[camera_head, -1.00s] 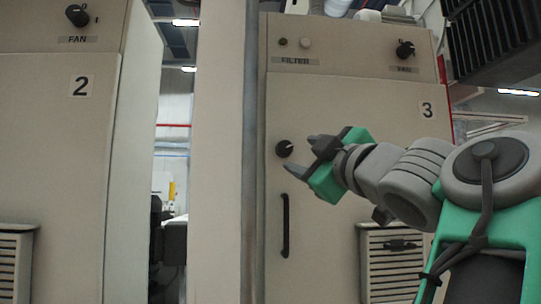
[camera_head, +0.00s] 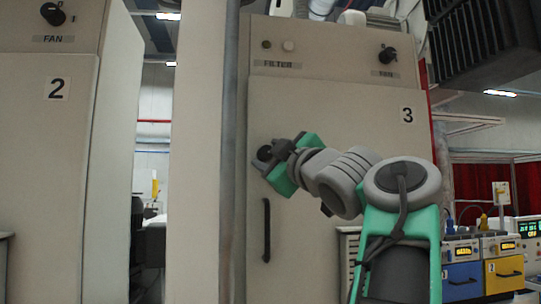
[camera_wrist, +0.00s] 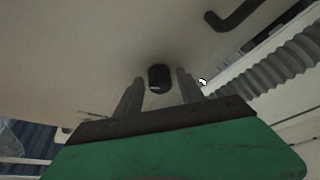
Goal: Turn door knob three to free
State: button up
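The cabinet door marked 3 (camera_head: 345,140) fills the middle of the head view. Its round dark knob (camera_head: 265,153) sits near the door's left edge, above the handle, and is mostly covered by my gripper (camera_head: 263,159). In the wrist view the black knob (camera_wrist: 159,77), with a small pale mark, shows between the fingertips of my gripper (camera_wrist: 160,79). The fingers are open, one on each side of the knob, with a gap visible on both sides. I cannot tell how deep the knob sits between them.
A black vertical handle (camera_head: 266,230) is below the knob; it also shows in the wrist view (camera_wrist: 238,14). A FAN knob (camera_head: 388,55) is on the panel above. Cabinet 2 (camera_head: 50,170) stands left. Yellow and blue boxes (camera_head: 480,270) stand at right.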

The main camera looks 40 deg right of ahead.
grip_shut()
jog(key=shift+f, duration=0.1)
jog(key=shift+a+f+m+h+b, duration=0.1)
jog(key=shift+f+m+h+b, duration=0.25)
jog(key=shift+m+b, duration=0.35)
jog(key=shift+a+m+h+b, duration=0.15)
jog(key=shift+m+h+b, duration=0.1)
jog(key=shift+m+b, duration=0.45)
jog(key=shift+w+m+h+b, duration=0.1)
jog(key=shift+m+h+b, duration=0.25)
jog(key=shift+m, duration=0.55)
jog(key=shift+r+m+h, duration=0.35)
jog(key=shift+m+h, duration=0.2)
jog(key=shift+m, duration=0.15)
jog(key=shift+o, duration=1)
grip_release()
